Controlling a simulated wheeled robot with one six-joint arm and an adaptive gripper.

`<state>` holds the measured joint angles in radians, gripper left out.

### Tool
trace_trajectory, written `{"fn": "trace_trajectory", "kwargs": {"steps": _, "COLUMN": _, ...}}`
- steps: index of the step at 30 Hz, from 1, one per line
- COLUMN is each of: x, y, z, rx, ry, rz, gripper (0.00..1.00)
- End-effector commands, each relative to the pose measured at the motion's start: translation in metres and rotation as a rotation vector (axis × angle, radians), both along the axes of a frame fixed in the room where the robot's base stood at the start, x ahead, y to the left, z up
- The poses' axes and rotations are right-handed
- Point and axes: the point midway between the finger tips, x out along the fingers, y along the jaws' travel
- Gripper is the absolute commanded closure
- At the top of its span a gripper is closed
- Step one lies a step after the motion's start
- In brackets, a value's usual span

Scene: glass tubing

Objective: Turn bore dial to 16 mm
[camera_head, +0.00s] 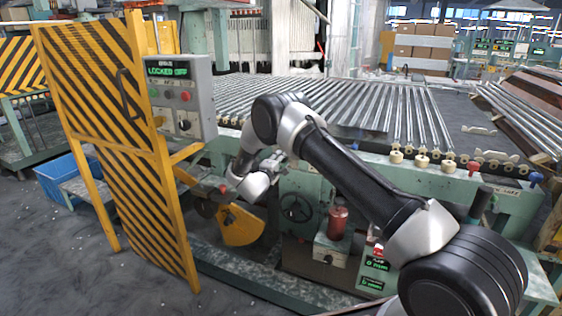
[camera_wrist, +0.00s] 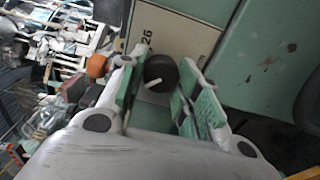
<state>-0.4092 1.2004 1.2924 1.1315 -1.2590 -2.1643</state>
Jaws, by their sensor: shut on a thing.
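The bore dial (camera_wrist: 161,77), a round black knob with a white pointer mark, shows in the wrist view between my fingers. It sits on a pale plate (camera_wrist: 172,32) where the number 26 is readable. The other markings are hidden or too small to read. My gripper (camera_wrist: 158,68) has its green-padded fingers on either side of the knob and is shut on it. In the head view my gripper (camera_head: 272,164) is at the green machine's front, and I cannot make out the dial there.
A yellow-and-black striped guard (camera_head: 118,130) stands left of my arm. A grey box (camera_head: 205,100) beside it reads LOCKED OFF. Glass tubes (camera_head: 330,98) lie across the machine behind. A red canister (camera_head: 338,222) and a small green display (camera_head: 376,264) are at right, below my arm.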

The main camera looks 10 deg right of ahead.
Motion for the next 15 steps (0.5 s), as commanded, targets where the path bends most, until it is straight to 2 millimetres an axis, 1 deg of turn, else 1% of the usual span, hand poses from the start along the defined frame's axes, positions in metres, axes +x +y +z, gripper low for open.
{"fn": "trace_trajectory", "kwargs": {"steps": 8, "x": 0.0000, "y": 0.0010, "z": -0.0006, "rx": -0.001, "ry": 0.002, "rz": 0.002, "gripper": 0.91}}
{"fn": "trace_trajectory", "kwargs": {"steps": 9, "x": 0.0000, "y": 0.0010, "z": -0.0006, "rx": -0.001, "ry": 0.002, "rz": 0.003, "gripper": 0.60}}
{"fn": "trace_trajectory", "kwargs": {"steps": 11, "x": 0.0000, "y": 0.0010, "z": -0.0006, "rx": -0.001, "ry": 0.002, "rz": 0.002, "gripper": 0.49}}
{"fn": "trace_trajectory", "kwargs": {"steps": 12, "x": 0.0000, "y": 0.0009, "z": -0.0005, "rx": 0.000, "ry": 0.001, "rz": 0.002, "gripper": 0.46}}
{"fn": "trace_trajectory", "kwargs": {"steps": 15, "x": 0.0000, "y": 0.0006, "z": -0.0004, "rx": 0.000, "ry": 0.001, "rz": 0.002, "gripper": 0.46}}
